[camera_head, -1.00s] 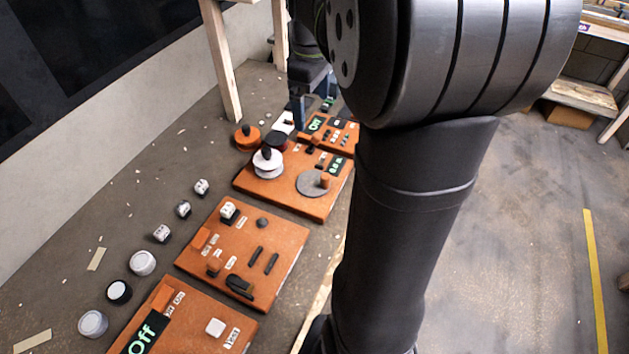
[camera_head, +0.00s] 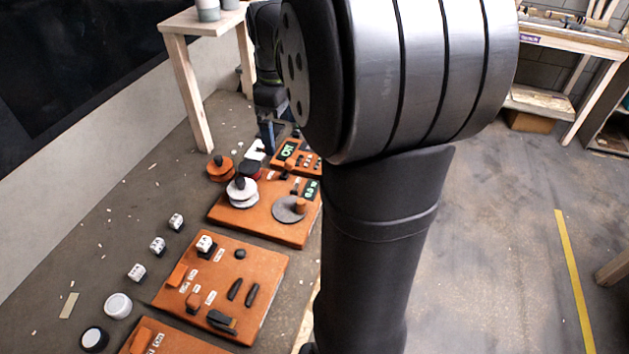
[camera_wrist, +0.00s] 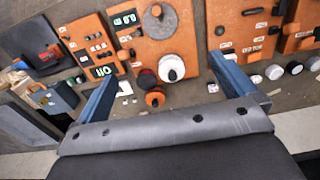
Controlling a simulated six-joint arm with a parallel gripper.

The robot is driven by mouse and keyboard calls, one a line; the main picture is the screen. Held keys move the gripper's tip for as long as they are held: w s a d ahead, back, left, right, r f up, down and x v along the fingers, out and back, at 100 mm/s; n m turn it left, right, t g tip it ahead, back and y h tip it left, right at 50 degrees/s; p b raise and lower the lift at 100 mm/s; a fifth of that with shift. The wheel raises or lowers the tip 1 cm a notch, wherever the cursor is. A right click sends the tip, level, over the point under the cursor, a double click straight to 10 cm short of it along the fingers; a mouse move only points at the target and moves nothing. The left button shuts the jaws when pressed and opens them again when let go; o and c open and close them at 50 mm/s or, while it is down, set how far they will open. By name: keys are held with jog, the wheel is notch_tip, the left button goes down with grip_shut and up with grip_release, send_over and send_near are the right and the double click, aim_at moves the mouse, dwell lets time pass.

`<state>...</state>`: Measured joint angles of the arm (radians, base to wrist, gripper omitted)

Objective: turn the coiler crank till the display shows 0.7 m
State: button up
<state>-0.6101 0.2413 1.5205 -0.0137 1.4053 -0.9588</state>
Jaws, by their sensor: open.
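The coiler is an orange board (camera_head: 262,228) with a white reel (camera_head: 242,196) with a black knob, and a grey crank disc (camera_head: 287,210) with an orange handle (camera_head: 300,205). Its small green display (camera_head: 311,190) seems to read 0.0, but the digits are small. In the wrist view the crank disc (camera_wrist: 162,22) is at top centre, the display (camera_wrist: 125,19) left of it and the white reel (camera_wrist: 171,70) below. My gripper (camera_wrist: 163,65) is open and empty, its blue fingers apart and pointing toward the boards. In the head view its blue fingers (camera_head: 267,136) show beyond the coiler.
Orange (camera_head: 220,168) and dark (camera_head: 250,170) spools stand beside the coiler. Another orange board (camera_head: 283,152) with a lit display lies beyond, and a board with dice and sliders (camera_head: 225,290) lies nearer. Several white dice and round pieces line the left. A wooden table (camera_head: 195,85) stands behind.

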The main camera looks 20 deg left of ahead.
dwell(0.5)
notch_tip(320, 180, up, 11)
jog(key=s+d+t, duration=0.1)
jog(key=s, duration=0.2)
notch_tip(320, 180, down, 9)
jog(key=shift+w+d+f, duration=0.15)
jog(key=shift+w+d, duration=0.2)
jog(key=shift+w, duration=0.1)
dwell(0.4)
notch_tip(320, 180, up, 10)
jog(key=shift+s+a, duration=0.35)
jog(key=shift+s, duration=0.05)
